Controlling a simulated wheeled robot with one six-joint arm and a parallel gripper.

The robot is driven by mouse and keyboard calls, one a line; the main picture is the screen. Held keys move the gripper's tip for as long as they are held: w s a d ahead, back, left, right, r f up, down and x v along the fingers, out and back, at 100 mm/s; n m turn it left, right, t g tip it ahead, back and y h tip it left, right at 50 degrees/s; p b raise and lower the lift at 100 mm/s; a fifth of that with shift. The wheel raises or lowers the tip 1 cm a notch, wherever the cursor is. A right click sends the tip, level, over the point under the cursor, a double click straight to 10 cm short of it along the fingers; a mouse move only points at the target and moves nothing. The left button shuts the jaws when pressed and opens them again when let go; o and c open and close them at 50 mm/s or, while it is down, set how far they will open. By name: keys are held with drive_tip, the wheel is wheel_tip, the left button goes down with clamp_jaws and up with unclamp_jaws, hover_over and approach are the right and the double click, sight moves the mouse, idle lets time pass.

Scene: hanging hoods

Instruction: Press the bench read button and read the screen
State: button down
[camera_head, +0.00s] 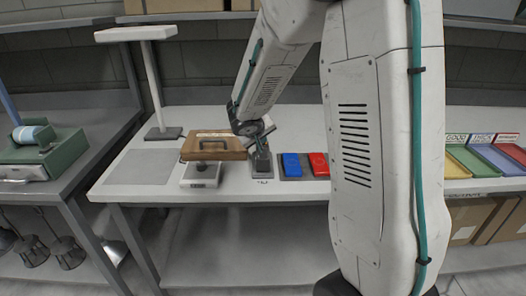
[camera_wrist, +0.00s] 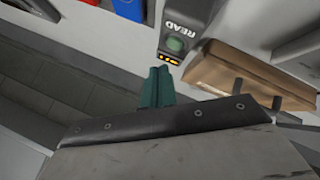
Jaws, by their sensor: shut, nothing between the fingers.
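The dark grey read unit (camera_head: 263,166) stands on the white bench, in the middle of the head view. In the wrist view the unit (camera_wrist: 184,22) carries the word READ, a round green button (camera_wrist: 175,44) and a small screen (camera_wrist: 169,59) with lit amber marks, too small to read. My gripper (camera_wrist: 159,72) has its teal fingers shut and empty, pointing at the screen end of the unit. The green button is uncovered in the wrist view; I cannot tell whether the fingertips touch the unit. In the head view my gripper (camera_head: 262,147) is just above the unit.
A white lamp-like stand (camera_head: 155,90) rises at the back left. Coloured trays (camera_head: 470,160) are far right.

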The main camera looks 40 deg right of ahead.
drive_tip(key=shift+f, duration=0.65)
idle(1.6)
drive_tip(key=shift+f, duration=0.4)
drive_tip(key=shift+f, duration=0.4)
idle(0.5)
drive_tip(key=shift+r, duration=0.85)
drive_tip(key=shift+r, duration=2.5)
